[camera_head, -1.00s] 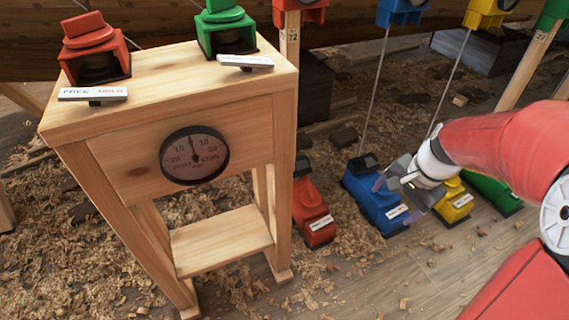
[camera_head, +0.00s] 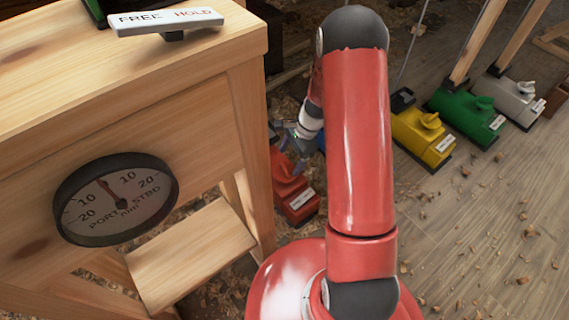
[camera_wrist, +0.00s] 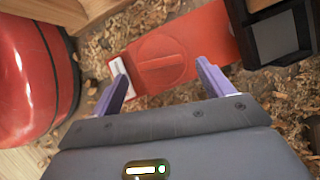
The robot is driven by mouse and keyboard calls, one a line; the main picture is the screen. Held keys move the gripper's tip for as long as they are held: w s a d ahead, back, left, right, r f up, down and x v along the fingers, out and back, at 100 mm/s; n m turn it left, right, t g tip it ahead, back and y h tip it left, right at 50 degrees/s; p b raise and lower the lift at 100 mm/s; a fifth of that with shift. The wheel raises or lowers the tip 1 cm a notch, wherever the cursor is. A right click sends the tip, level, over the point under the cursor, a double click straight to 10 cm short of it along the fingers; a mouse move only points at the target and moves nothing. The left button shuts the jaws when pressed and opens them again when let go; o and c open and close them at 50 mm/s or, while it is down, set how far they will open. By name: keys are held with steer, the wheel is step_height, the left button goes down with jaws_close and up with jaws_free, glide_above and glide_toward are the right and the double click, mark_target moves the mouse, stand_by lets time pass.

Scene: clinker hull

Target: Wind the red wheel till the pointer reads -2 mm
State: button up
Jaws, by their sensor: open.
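The red wheel (camera_wrist: 165,58) is a round knob with a raised bar on a red housing (camera_wrist: 205,35) on the floor. In the head view the red housing (camera_head: 296,200) stands right of the wooden stand. My gripper (camera_wrist: 160,75) is open, with purple fingers pointing at the housing and the wheel between and beyond the tips. I see no contact. In the head view my gripper (camera_head: 291,155) is just above the housing, partly hiding it. The round dial (camera_head: 116,200), marked PORT, STBD and mm, has its pointer near the top, about zero; the exact reading is too small to tell.
The wooden stand (camera_head: 205,125) is close on the left, with a FREE/HOLD plate (camera_head: 165,20) on top. Yellow (camera_head: 422,135), green (camera_head: 465,118) and grey (camera_head: 515,100) housings stand to the right. The floor at front right is clear except for shavings.

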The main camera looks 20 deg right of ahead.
mark_target(286, 166)
steer(key=shift+b+x, duration=0.3)
steer(key=shift+x, duration=1.55)
steer(key=c, duration=1)
